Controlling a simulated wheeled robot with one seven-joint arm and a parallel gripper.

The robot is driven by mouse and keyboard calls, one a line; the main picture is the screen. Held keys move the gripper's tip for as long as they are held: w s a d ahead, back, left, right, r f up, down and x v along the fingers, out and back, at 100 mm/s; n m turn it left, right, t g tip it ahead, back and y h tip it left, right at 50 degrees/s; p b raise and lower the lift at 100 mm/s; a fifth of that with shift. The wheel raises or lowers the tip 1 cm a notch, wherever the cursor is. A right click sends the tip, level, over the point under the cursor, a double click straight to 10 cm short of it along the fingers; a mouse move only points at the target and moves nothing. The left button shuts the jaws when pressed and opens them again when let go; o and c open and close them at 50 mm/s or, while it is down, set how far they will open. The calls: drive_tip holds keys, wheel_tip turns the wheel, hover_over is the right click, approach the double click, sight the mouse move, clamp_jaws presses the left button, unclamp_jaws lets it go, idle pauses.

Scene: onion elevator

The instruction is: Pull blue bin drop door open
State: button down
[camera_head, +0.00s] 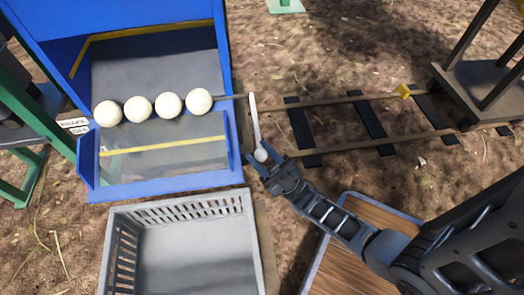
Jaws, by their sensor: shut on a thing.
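The blue bin (150,188) stands at the upper left. Several round whitish onions (169,104) sit in a row across its middle. A grey, see-through-looking panel with a yellow stripe (165,146) lies in front of them; I cannot tell whether it is the drop door. A thin white lever (254,118) stands at the bin's right side, on a dark rod, and ends in a round white knob (261,155). My gripper (262,163) is at the knob, shut on it, with the fingers partly hiding its lower side.
A grey slatted crate (182,250) stands open and empty below the bin's front. A rail track (345,122) runs right, to a wooden cart (480,82). A wood-topped surface with a pale rim (335,262) lies under my arm. Green framework (40,125) stands at left.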

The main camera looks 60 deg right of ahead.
drive_tip(key=shift+w+f+n+y, duration=0.25)
drive_tip(key=shift+f+n+y, duration=0.15)
drive_tip(key=shift+n+y, duration=0.3)
drive_tip(key=shift+y, duration=0.3)
drive_tip(key=c, duration=1.1)
unclamp_jaws()
drive_tip(key=shift+o, duration=0.2)
drive_tip(key=shift+d, duration=0.1)
drive_tip(key=shift+s+f, duration=0.15)
drive_tip(key=v, duration=0.7)
drive_tip(key=shift+s+f, duration=0.1)
drive_tip(key=shift+f, duration=0.05)
